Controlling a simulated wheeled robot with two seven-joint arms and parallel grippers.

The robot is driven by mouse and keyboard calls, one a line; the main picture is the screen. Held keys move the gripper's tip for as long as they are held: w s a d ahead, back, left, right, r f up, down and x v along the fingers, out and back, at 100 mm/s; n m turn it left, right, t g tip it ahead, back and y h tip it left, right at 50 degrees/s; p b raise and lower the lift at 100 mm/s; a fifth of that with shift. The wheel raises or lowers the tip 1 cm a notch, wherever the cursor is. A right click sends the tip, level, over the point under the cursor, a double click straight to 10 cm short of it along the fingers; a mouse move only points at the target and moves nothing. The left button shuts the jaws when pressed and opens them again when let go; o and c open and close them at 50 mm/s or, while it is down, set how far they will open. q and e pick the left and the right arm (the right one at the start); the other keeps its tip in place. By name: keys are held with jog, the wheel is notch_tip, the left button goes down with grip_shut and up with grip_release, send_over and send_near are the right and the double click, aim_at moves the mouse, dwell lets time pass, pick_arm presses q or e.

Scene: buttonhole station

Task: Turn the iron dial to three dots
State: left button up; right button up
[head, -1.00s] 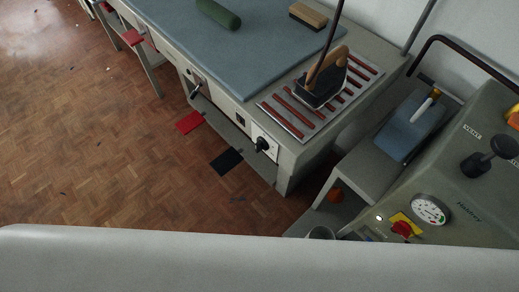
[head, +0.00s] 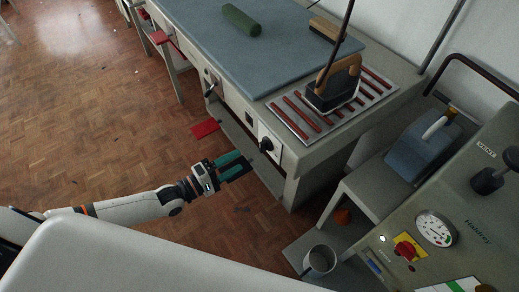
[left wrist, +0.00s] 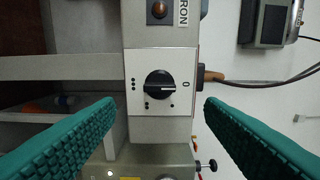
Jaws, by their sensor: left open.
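The iron dial (head: 266,145) is a black knob on a white plate on the front of the ironing table. In the left wrist view the dial (left wrist: 158,85) lies roughly level, with a pale mark toward the 0 at right. Three dots sit at the plate's left; smaller dot marks lie below the knob. My left gripper (head: 241,165) is open and empty, with teal fingers, just left of and apart from the dial. In the wrist view its fingers (left wrist: 160,118) stand either side of the plate. The iron (head: 333,88) rests on the red-barred stand. My right gripper is not in view.
The table has a blue-grey top (head: 265,50) with a green roll (head: 240,20). A red pedal (head: 205,128) lies by the floor. A grey machine with a gauge (head: 437,229) and red knob stands at right, near a metal cup (head: 319,261).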

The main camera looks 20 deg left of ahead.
aim_at(260, 149)
pick_arm(q)
jog(key=x, duration=0.7)
jog(key=shift+w+d+p, duration=0.25)
jog(key=shift+w+p, duration=0.05)
jog(key=shift+w+d, duration=0.3)
jog(key=shift+w, duration=0.1)
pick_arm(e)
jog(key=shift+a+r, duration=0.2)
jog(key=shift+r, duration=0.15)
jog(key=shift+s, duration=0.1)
pick_arm(q)
jog(key=c, duration=1)
jog(key=shift+o, duration=0.2)
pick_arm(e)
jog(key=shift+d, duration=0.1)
